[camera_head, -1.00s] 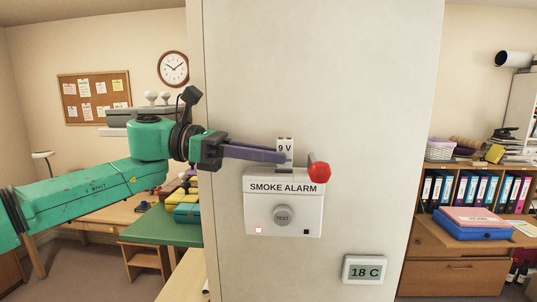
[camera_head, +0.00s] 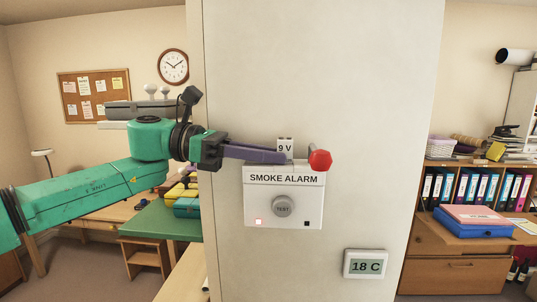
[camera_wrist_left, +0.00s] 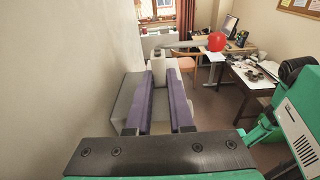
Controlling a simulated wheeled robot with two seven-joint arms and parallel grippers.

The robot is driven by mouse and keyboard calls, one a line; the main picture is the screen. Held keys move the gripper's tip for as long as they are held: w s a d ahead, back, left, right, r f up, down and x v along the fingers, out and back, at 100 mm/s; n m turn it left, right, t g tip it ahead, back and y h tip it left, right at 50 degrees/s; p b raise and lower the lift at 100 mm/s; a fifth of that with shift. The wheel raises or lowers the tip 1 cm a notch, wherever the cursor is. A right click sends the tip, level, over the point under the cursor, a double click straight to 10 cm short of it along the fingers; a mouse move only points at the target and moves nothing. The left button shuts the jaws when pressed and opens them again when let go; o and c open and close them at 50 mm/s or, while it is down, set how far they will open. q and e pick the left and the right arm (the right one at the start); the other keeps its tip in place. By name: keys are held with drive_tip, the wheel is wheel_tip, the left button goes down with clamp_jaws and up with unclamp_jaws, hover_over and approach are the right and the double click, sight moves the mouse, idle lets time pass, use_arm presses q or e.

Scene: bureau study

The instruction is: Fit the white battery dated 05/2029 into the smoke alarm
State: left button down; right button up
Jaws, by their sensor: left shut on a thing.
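The smoke alarm (camera_head: 252,207) is a white box on the pale wall face, with a TEST button and a small lit pinkish square at its lower left. My left gripper (camera_head: 288,157) reaches in from the left, its purple fingers shut on the white battery (camera_head: 285,145) marked 9 V. The battery is upright at the alarm's top edge; its lower part is hidden, so I cannot tell how deep it sits. No date is readable. A lever with a red knob (camera_head: 320,160) stands up at the alarm's top right. The knob also shows in the left wrist view (camera_wrist_left: 217,41).
A thermostat (camera_head: 366,265) reading 18 C is on the wall at lower right. The wall around the alarm is otherwise bare. A green-topped desk (camera_head: 160,225) stands behind to the left, and a shelf with binders (camera_head: 475,190) stands to the right.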

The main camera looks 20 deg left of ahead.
use_arm(q)
drive_tip(key=shift+f+b, duration=0.25)
drive_tip(key=shift+b, duration=0.1)
idle(0.4)
drive_tip(key=c, duration=0.8)
unclamp_jaws()
drive_tip(key=shift+f, duration=0.1)
drive_tip(key=shift+c, duration=0.2)
drive_tip(key=shift+o, duration=0.6)
drive_tip(key=shift+w+f, duration=0.1)
drive_tip(key=shift+f, duration=0.2)
drive_tip(key=r, duration=0.1)
drive_tip(key=r+p, duration=0.2)
drive_tip(key=shift+s+r, duration=0.25)
drive_tip(key=shift+s, duration=0.05)
drive_tip(key=shift+w+r+p, duration=0.2)
drive_tip(key=shift+r+p, duration=0.3)
drive_tip(key=shift+r, duration=0.65)
drive_tip(key=shift+s+r, duration=0.1)
drive_tip(key=shift+r, duration=0.95)
